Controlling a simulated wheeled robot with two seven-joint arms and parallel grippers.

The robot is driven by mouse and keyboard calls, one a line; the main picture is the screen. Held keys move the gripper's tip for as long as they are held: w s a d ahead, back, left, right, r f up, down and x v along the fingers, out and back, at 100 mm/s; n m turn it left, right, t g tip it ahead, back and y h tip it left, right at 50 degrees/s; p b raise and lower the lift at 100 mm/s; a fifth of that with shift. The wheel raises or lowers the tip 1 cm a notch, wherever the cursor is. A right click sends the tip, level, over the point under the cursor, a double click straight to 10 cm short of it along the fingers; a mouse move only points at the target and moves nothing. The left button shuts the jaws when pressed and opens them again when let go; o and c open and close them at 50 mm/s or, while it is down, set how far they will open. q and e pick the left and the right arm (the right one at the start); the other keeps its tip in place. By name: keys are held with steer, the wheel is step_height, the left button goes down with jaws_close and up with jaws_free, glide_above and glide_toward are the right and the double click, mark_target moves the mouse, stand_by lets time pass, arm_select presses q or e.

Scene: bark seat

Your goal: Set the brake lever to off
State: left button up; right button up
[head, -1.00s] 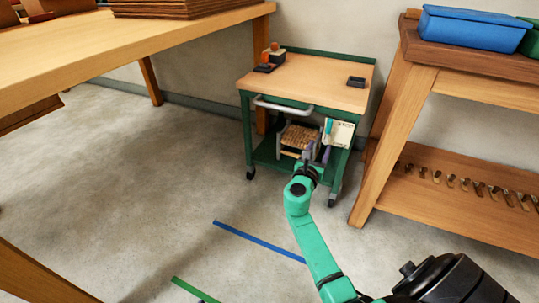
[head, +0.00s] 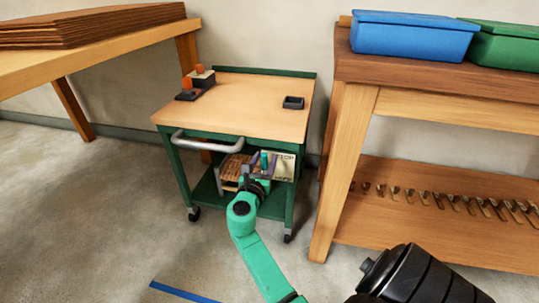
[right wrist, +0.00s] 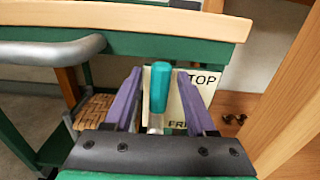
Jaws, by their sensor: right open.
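The brake lever (right wrist: 160,90) has a teal handle and points up beside the word ending in "TOP" on a pale plate (right wrist: 196,82); lettering starting "FR" lies lower down. In the head view the lever (head: 264,162) and the plate (head: 286,166) show under the top of a green cart (head: 250,105). My right gripper (head: 260,168) is open, with its purple fingers (right wrist: 159,82) on either side of the handle in the picture. I cannot tell whether they touch it. The lever's lower end is partly hidden by the gripper. My left gripper is out of view.
The cart's grey handle bar (head: 207,143) and top edge lie close to my right gripper. A wooden bench (head: 345,170) stands close at right, and a table (head: 90,50) at left.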

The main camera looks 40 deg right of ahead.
steer(key=shift+a+r, duration=0.1)
jaws_close()
stand_by(1.3)
